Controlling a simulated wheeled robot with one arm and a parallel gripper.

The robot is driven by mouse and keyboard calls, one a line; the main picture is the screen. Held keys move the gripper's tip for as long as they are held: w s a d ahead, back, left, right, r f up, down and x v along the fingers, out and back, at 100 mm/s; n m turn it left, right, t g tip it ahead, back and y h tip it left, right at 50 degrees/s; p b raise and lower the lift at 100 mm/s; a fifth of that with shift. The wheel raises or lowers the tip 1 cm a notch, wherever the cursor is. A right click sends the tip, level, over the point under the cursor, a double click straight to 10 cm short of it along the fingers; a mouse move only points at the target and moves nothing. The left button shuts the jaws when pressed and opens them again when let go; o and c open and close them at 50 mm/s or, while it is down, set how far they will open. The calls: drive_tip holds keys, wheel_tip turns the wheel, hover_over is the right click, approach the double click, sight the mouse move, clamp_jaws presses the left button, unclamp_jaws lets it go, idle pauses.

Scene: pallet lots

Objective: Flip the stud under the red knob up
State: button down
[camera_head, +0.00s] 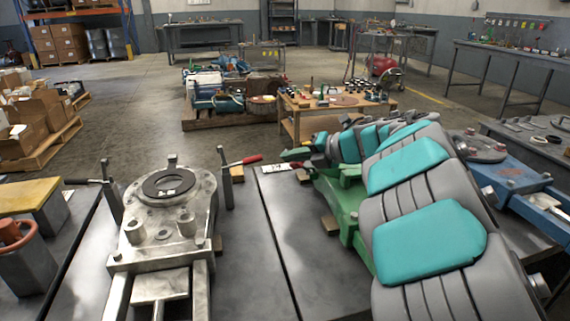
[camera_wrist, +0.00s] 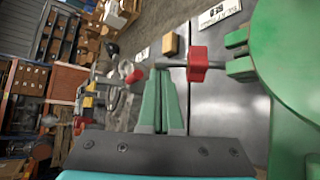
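The red knob (camera_head: 252,159) is on the end of a thin lever beside a dark upright stud (camera_head: 225,178). This stud stands at the right of a silver metal fixture (camera_head: 160,205) with a round ring on top. My gripper (camera_wrist: 160,78) shows in the wrist view as green fingers close together, with no clear gap and nothing seen between them. A red end (camera_wrist: 133,72) lies just left of the fingertips there and looks like the knob. In the head view my gripper is hard to pick out beyond my grey and teal arm, right of the knob.
A green machine (camera_wrist: 295,60) is close on the right in the wrist view, with a red block (camera_wrist: 197,65) on a rod near it. A second stud (camera_head: 112,190) with a dark lever stands left of the fixture. Wooden blocks (camera_head: 237,174) lie on the grey tabletop (camera_head: 265,235).

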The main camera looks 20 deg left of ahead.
drive_tip(key=w+d+r+m+y+b, duration=0.1)
drive_tip(key=w+d+r+m+y, duration=0.1)
drive_tip(key=d+y, duration=0.3)
drive_tip(key=shift+w+d+m+b, duration=0.25)
drive_tip(key=shift+w+m+b, duration=0.1)
drive_tip(key=shift+w+m, duration=0.45)
drive_tip(key=shift+r, duration=0.1)
drive_tip(key=shift+s, duration=0.1)
